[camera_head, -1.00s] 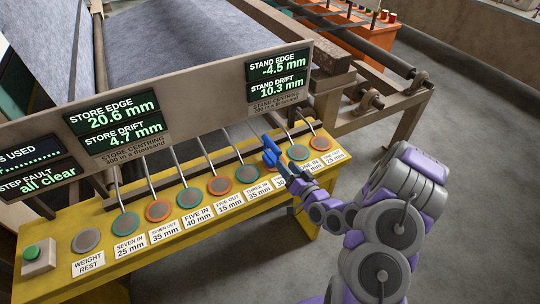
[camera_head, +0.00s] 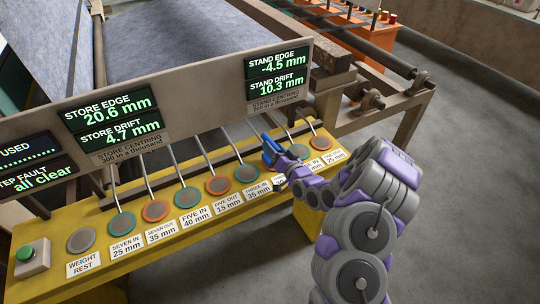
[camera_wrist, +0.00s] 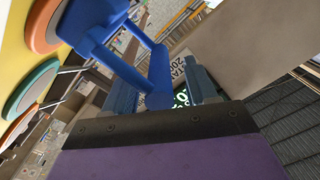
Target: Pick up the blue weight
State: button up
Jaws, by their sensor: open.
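The blue weight (camera_head: 268,149) stands on the yellow bench, towards the right end of the row of round pads. In the wrist view it shows large at the upper left (camera_wrist: 100,28), with two blue bars running to a crosspiece. My gripper (camera_wrist: 161,88) is open, one grey-blue finger on each side of that crosspiece. I cannot tell whether either finger touches it. In the head view my gripper (camera_head: 279,157) is right against the weight and partly hides it. The pad beneath the weight is mostly hidden.
Teal and orange pads with levers behind them line the yellow bench (camera_head: 170,240). A grey weight rest pad (camera_head: 81,240) and a green button (camera_head: 26,253) are at the left. The readout panel (camera_head: 200,98) rises close behind. Grey floor is open at right.

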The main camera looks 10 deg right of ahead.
jog(key=shift+w+a+b, duration=0.1)
jog(key=shift+w+b, duration=0.2)
jog(key=shift+w, duration=0.95)
jog(key=shift+w+a, duration=0.15)
jog(key=shift+a, duration=0.2)
jog(key=shift+d, duration=0.1)
grip_shut()
